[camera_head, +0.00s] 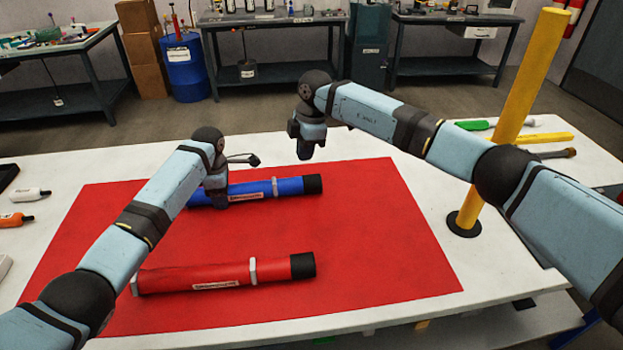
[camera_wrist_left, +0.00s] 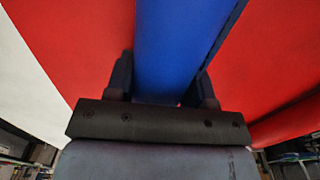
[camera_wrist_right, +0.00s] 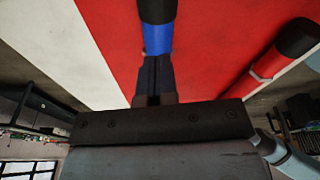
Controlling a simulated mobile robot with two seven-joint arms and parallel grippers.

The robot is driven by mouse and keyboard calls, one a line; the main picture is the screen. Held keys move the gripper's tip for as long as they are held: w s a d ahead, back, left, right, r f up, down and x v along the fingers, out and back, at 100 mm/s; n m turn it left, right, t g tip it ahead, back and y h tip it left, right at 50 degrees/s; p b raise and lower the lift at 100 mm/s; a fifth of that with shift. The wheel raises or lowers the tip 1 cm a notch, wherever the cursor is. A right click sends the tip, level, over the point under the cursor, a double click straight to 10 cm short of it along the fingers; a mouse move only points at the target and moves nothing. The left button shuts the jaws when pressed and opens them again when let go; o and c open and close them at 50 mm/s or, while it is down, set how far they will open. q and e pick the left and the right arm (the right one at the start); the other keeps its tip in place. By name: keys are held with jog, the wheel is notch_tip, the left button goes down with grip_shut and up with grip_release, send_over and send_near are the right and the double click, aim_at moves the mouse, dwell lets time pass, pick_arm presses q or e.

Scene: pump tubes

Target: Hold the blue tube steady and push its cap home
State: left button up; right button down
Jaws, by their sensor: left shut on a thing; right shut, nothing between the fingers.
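The blue tube (camera_head: 255,189) lies on its side on the red mat, with its black cap (camera_head: 313,184) at the right end. My left gripper (camera_head: 216,196) is shut around the tube near its left part; the left wrist view shows the blue body (camera_wrist_left: 180,45) between the two fingers. My right gripper (camera_head: 304,155) is shut and empty, pointing down just beyond the cap end in the head view. In the right wrist view the black cap (camera_wrist_right: 158,10) shows past the closed fingertips (camera_wrist_right: 152,62), which cover part of the tube. Whether they touch it is unclear.
A red tube (camera_head: 215,275) with a black end lies nearer on the mat (camera_head: 380,250). A yellow post (camera_head: 510,110) stands at the right. White and orange bottles (camera_head: 14,219) lie at the left edge. The mat right of the blue tube is clear.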

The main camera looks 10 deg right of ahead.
jog(key=w+a+r+t+y, duration=0.1)
jog(key=a+r+t+y, duration=0.4)
jog(key=r+y, duration=0.65)
jog(key=w+d+r+m+t, duration=0.3)
jog(key=w+d+m+t, duration=0.4)
jog(key=d+m+t, duration=0.4)
jog(key=d+f+m+g+h, duration=0.3)
jog(key=d+f+m+h, duration=0.4)
jog(key=f+m+h, duration=0.1)
jog(key=s+d+f+g, duration=0.2)
jog(key=s+f+g, duration=0.6)
jog(key=s, duration=0.3)
jog(key=shift+s, duration=0.35)
